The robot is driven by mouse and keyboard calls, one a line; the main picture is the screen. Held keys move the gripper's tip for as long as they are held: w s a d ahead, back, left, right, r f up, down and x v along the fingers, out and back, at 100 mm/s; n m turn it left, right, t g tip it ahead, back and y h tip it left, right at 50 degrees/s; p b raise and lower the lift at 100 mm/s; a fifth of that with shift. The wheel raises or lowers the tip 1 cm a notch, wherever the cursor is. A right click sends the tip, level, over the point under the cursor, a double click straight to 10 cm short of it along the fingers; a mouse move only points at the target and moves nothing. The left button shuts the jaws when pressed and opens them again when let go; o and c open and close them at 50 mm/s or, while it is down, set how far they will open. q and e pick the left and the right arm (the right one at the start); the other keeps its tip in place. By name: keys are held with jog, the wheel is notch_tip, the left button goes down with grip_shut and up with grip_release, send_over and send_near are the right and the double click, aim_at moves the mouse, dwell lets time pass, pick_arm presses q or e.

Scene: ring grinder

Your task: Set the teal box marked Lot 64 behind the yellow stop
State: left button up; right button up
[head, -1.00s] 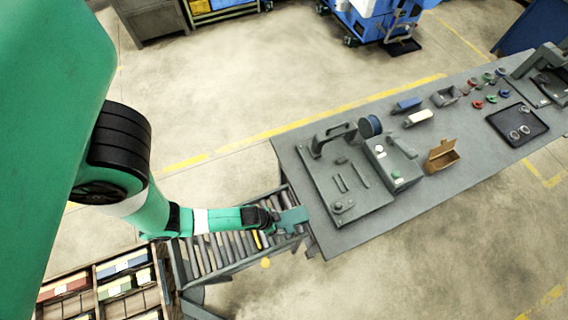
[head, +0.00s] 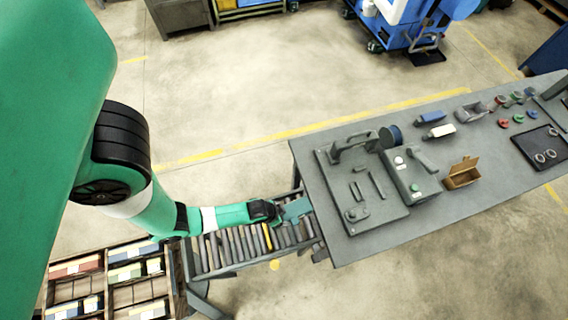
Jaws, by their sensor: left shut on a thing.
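My left gripper (head: 278,212) is over the far right end of the roller conveyor, beside the grey bench. It is shut on a teal box (head: 296,208), held at the conveyor's bench end. The marking on the box is too small to read, and my gripper hides part of it. A yellow bar (head: 267,237), which looks like the yellow stop, lies across the rollers just left of and below the box. I cannot tell whether the box touches the rollers. My right gripper is not in view.
The roller conveyor (head: 228,264) runs from a wooden crate (head: 110,284) of coloured boxes to the grey bench (head: 372,240). The bench holds a fixture plate (head: 395,210), an open cardboard box (head: 462,172) and a dark tray (head: 530,160).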

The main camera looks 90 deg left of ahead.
pick_arm(q)
jog(key=shift+f+b, duration=3.95)
jog(key=shift+f, duration=0.55)
jog(key=shift+f, duration=0.3)
jog(key=o, duration=1.3)
jog(key=shift+c, duration=0.2)
notch_tip(320, 180, up, 8)
jog(key=p, duration=0.7)
